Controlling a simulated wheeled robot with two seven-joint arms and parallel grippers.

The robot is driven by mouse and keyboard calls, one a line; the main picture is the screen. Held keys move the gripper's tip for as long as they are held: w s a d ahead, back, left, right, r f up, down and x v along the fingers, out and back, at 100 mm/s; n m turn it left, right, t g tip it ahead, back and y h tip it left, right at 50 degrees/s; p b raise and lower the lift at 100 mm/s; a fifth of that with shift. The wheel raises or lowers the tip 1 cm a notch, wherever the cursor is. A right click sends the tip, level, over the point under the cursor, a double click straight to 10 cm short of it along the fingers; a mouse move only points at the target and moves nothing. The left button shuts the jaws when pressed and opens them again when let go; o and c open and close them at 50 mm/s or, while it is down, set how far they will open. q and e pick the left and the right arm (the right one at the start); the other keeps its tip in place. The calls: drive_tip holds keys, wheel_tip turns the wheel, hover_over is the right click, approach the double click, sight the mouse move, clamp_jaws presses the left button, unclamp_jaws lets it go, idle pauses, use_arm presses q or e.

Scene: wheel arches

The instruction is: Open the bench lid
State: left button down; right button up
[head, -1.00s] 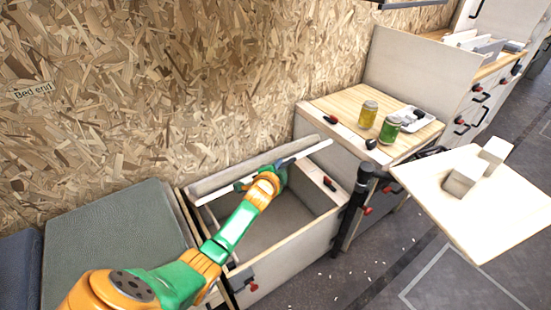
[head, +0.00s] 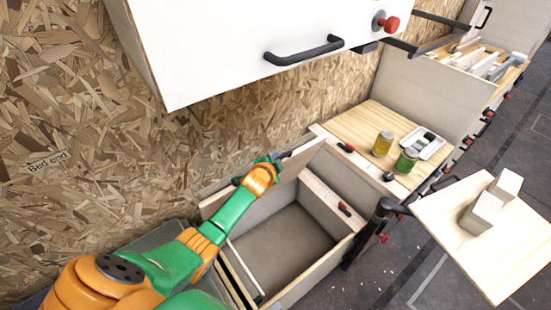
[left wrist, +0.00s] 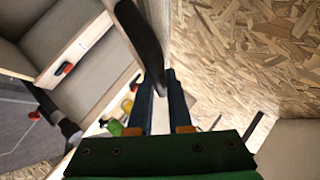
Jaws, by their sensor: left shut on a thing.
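The bench lid (head: 300,160) is a pale panel raised steeply at the back of the bench box, near the chipboard wall. The bench box (head: 325,268) below it stands open, with its grey interior showing. My left gripper (head: 268,163) is at the lid's upper edge. In the left wrist view, the fingers of my left gripper (left wrist: 160,95) are shut at the lid's dark handle (left wrist: 140,35), and the exact grip is partly hidden. The lid's left part is behind my left arm in the head view. My right gripper is not in view.
A white overhead cabinet (head: 215,45) with a dark handle juts in above. Right of the bench is a wooden counter (head: 365,120) with a yellow jar (head: 383,143), a green jar (head: 406,160) and a tray (head: 423,141). A small table (head: 495,250) holds pale blocks (head: 483,212).

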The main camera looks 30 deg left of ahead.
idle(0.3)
use_arm(q)
drive_tip(key=c, duration=0.9)
unclamp_jaws()
drive_tip(key=shift+o, duration=0.3)
drive_tip(key=shift+s, duration=0.15)
drive_tip(key=shift+s+d+r+p, duration=0.15)
drive_tip(key=shift+s+r+p, duration=0.05)
drive_tip(key=shift+p, duration=0.15)
drive_tip(key=p+v, duration=0.2)
drive_tip(key=v, duration=0.4)
drive_tip(key=shift+s+r, duration=0.2)
